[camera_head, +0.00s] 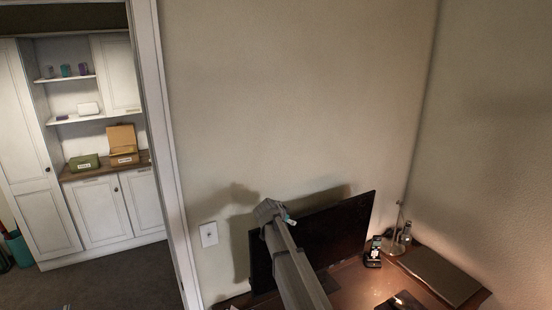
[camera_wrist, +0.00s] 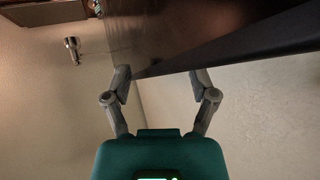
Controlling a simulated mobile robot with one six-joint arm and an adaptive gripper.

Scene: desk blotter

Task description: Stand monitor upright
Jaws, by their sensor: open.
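The monitor (camera_head: 343,230) is a wide black panel at the back of the brown desk, close to the wall. My arm crosses in front of its left part. Its panel looks roughly on edge, but I cannot tell its exact tilt; its foot is hidden. In the wrist view the monitor's dark panel (camera_wrist: 215,28) fills the upper right, with its long edge running slantwise past my fingertips. My gripper (camera_wrist: 160,74) is open, with the near end of that edge between or just beyond the fingers. I cannot tell whether they touch. In the head view the fingers are not clear.
A phone on a stand (camera_head: 373,252) is just right of the monitor. A lamp-like metal stand (camera_head: 398,232) is behind it, and a flat dark case (camera_head: 440,274) lies at the right. The desk (camera_head: 352,284) has some bare room in front. The wall is close behind.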

